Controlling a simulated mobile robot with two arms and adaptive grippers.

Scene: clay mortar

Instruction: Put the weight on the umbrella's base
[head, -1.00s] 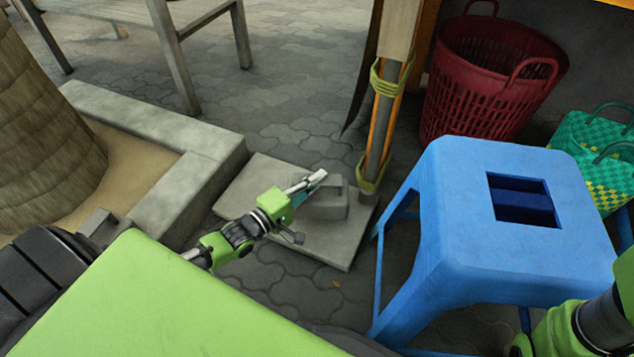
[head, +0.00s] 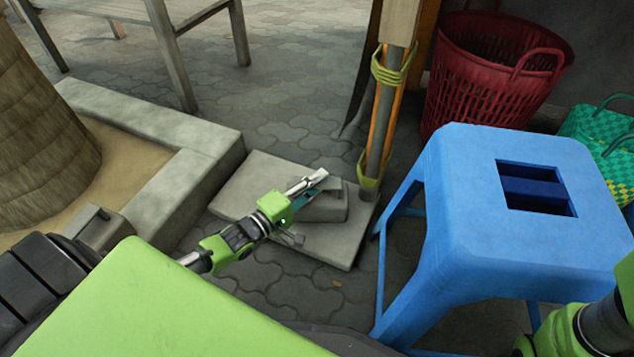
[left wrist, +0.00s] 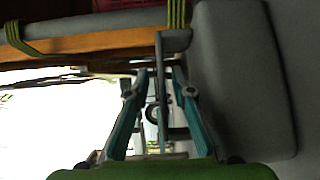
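A grey block weight with a handle (head: 330,209) sits on the umbrella's base (head: 333,245), a square grey slab, close to the pole (head: 377,140). My left gripper (head: 318,183) is over the weight and covers part of its handle in the head view. In the left wrist view the weight's body (left wrist: 240,80) fills the right side. The handle bar stands between the two teal fingers of my left gripper (left wrist: 160,75), with gaps beside it, so the fingers look open around it. My right gripper is out of view.
A second grey block with a handle (head: 98,228) shows at lower left, partly hidden by my body. A blue stool (head: 465,215) stands right of the base. A red basket (head: 480,90) and green bags (head: 595,135) are behind it. A stone curb (head: 150,125) lies left.

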